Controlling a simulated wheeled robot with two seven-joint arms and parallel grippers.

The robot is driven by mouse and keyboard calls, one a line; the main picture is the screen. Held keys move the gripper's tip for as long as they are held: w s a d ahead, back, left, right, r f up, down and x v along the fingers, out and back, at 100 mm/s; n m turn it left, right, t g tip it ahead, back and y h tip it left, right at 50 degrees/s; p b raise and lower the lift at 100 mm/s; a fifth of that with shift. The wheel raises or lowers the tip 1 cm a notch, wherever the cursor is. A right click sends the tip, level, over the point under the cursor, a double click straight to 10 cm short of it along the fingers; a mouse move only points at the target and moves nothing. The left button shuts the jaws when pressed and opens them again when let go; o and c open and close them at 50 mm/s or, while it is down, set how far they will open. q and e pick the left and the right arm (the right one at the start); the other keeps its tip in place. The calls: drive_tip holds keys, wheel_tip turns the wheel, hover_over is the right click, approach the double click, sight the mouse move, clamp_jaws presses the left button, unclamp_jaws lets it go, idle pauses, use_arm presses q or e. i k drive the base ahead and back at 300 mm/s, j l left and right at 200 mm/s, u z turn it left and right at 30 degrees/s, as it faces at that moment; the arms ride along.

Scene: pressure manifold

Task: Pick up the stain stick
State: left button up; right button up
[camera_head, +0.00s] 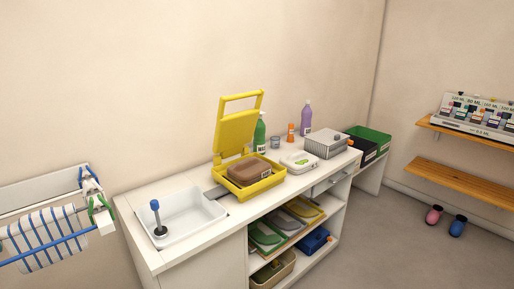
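A small upright orange tube (291,132) stands at the back of the white counter (230,222), between a clear cup and a purple bottle. It looks like the stain stick, but its label is too small to read. Neither of my grippers shows in the head view.
A yellow open-lidded box (238,134) holds a brown block (250,173). A green bottle (259,133), cup (275,142), purple bottle (306,118), white case (299,161) and grey box (326,143) stand nearby. A sink (190,213) is left; the floor (400,245) is mostly clear.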

sight(291, 126)
drive_tip(key=i+l, duration=0.2)
drive_tip(key=i, duration=0.2)
drive_tip(key=i+l+z, duration=0.15)
drive_tip(key=i, duration=0.25)
drive_tip(key=i+l, duration=0.2)
drive_tip(key=i, duration=0.25)
drive_tip(key=k+l+z, duration=0.05)
